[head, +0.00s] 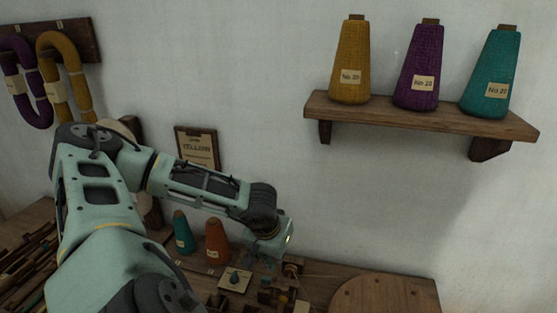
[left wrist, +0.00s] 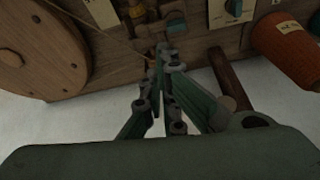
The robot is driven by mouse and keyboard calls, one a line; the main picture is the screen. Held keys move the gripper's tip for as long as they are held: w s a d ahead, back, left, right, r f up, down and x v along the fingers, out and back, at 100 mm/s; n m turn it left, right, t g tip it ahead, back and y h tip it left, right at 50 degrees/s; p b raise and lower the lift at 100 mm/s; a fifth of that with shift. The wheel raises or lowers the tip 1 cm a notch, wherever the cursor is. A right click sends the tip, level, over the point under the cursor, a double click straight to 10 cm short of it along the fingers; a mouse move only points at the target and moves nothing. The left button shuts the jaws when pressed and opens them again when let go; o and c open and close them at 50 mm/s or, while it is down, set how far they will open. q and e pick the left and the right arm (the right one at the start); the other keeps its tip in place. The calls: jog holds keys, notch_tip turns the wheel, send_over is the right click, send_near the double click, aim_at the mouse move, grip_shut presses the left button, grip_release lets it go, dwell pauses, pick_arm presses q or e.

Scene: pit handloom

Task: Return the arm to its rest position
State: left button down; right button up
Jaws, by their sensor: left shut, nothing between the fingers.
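My left arm comes in from the left in the head view and reaches across the middle toward the back of the bench. My left gripper (head: 272,252) hangs low at the end of this arm, above the small winding parts on the bench, and is partly dark there. In the left wrist view, the fingers of the left gripper (left wrist: 166,52) are together with nothing between them. Their tips are near the bench hardware; I cannot tell whether they touch it. My right gripper is in neither view.
A wall shelf (head: 420,118) holds a yellow cone (head: 351,55), a purple cone (head: 421,60) and a teal cone (head: 492,65). An orange cone (head: 217,241) and a smaller teal cone (head: 183,235) stand beside the arm. A round wooden disc (head: 385,297) lies right. Yarn hanks (head: 72,85) hang left.

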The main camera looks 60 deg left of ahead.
pick_arm(q)
jog(key=v, duration=0.2)
jog(key=shift+w+r, duration=0.1)
jog(key=shift+r, duration=0.2)
jog(key=shift+r, duration=0.1)
